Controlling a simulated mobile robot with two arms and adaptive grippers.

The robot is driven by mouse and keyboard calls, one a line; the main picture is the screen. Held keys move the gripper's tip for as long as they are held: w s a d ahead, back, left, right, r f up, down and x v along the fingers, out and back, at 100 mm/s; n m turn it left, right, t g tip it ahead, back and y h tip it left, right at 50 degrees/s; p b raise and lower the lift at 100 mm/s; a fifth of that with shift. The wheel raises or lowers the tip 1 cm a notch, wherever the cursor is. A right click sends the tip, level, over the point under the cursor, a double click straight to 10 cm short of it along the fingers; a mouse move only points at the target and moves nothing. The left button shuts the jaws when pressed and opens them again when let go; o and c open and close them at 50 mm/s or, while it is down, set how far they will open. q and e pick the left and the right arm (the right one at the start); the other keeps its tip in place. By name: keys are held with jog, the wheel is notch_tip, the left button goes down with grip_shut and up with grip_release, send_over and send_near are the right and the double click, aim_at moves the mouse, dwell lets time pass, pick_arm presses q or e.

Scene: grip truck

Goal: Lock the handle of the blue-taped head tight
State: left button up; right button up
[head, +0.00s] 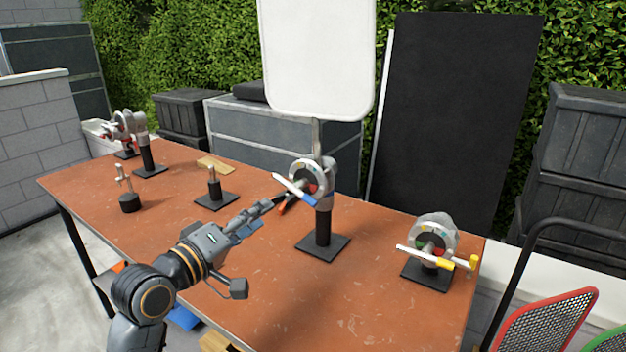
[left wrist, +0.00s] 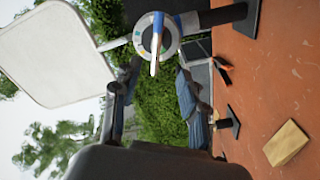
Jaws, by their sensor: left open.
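The blue-taped head (head: 322,174) is a grey ring head with a coloured dial on a black post, standing near the table's middle. Its white handle with a blue end (head: 295,190) slants down to the right across the dial. In the left wrist view the head (left wrist: 145,45) and its handle (left wrist: 157,40) show ahead, just beyond the fingertips. My left gripper (head: 260,215) is open and empty, a short gap left of the head. Its two fingers also show apart in the left wrist view (left wrist: 159,80). My right gripper is not in view.
A yellow-taped head (head: 433,232) stands at the table's right end. Other stands (head: 213,192) and a grey head (head: 140,128) sit toward the left. A white panel (head: 318,60) rises behind the blue-taped head. The orange table (head: 390,310) is clear in front.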

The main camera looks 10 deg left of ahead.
aim_at(292, 191)
pick_arm(q)
jog(key=x, duration=0.5)
jog(key=shift+w+d+r+p, duration=0.15)
jog(key=shift+w+r+p, duration=0.2)
jog(key=shift+r, duration=0.05)
jog(key=x, duration=0.6)
jog(key=shift+w+d, duration=0.1)
jog(key=shift+w, duration=0.15)
jog(key=shift+w+d, duration=0.1)
jog(key=shift+w, duration=0.2)
jog(key=shift+c, duration=0.9)
grip_shut()
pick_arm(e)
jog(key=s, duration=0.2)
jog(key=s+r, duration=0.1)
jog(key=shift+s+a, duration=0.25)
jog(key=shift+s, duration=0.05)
